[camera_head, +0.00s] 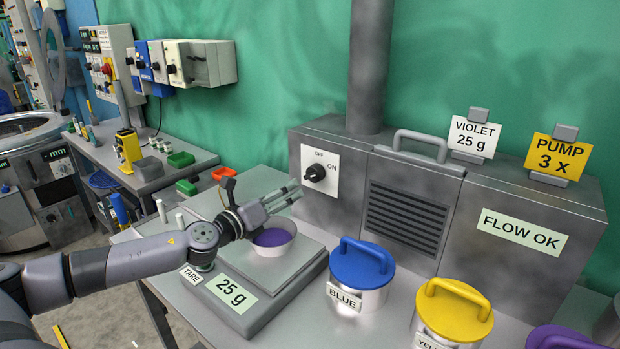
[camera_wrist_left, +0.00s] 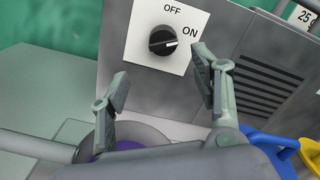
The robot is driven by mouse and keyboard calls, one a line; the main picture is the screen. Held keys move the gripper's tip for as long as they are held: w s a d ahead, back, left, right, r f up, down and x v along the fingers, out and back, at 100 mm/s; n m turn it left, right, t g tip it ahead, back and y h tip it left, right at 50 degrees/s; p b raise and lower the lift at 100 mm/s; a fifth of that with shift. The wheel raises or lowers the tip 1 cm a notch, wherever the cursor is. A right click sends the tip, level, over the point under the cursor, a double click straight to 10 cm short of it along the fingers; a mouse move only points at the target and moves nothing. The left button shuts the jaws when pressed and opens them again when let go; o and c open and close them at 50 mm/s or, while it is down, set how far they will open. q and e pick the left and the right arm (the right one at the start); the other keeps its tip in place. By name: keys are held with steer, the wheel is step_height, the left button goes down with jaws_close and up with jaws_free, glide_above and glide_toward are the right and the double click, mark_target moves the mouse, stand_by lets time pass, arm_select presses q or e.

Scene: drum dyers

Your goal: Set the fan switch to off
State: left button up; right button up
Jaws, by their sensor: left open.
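The fan switch is a round black knob (camera_head: 315,173) on a white plate marked OFF and ON, on the front of the grey metal unit (camera_head: 335,215). In the left wrist view the knob (camera_wrist_left: 163,41) shows a white pointer line aimed right, toward ON. My left gripper (camera_head: 287,195) is open and empty, just in front of and below the switch plate, over the scale. In the left wrist view its two fingers (camera_wrist_left: 163,88) are spread below the knob, apart from it. My right gripper is not in view.
Below my left gripper, a white bowl (camera_head: 272,240) with purple contents sits on the scale (camera_head: 240,300). A blue-lidded tub (camera_head: 360,270) and a yellow-lidded tub (camera_head: 453,308) stand to the right. A vent grille (camera_head: 403,218) and handle (camera_head: 420,140) are right of the switch.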

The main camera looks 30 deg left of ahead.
mark_target(310, 178)
arm_select(q)
steer(key=w+p, duration=0.1)
steer(key=w, duration=0.2)
steer(key=w+p, duration=0.1)
steer(key=w, duration=0.2)
steer(key=w+d+p, duration=0.1)
steer(key=w, duration=0.2)
steer(key=shift+r+p, duration=0.15)
steer(key=shift+p, duration=0.15)
steer(key=shift+w+d, duration=0.15)
steer(key=shift+w, duration=0.5)
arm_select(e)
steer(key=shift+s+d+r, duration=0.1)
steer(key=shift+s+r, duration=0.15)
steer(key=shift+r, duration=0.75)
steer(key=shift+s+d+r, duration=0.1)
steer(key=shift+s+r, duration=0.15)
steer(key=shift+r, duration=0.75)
arm_select(q)
steer(key=shift+c, duration=0.6)
steer(key=c, duration=1)
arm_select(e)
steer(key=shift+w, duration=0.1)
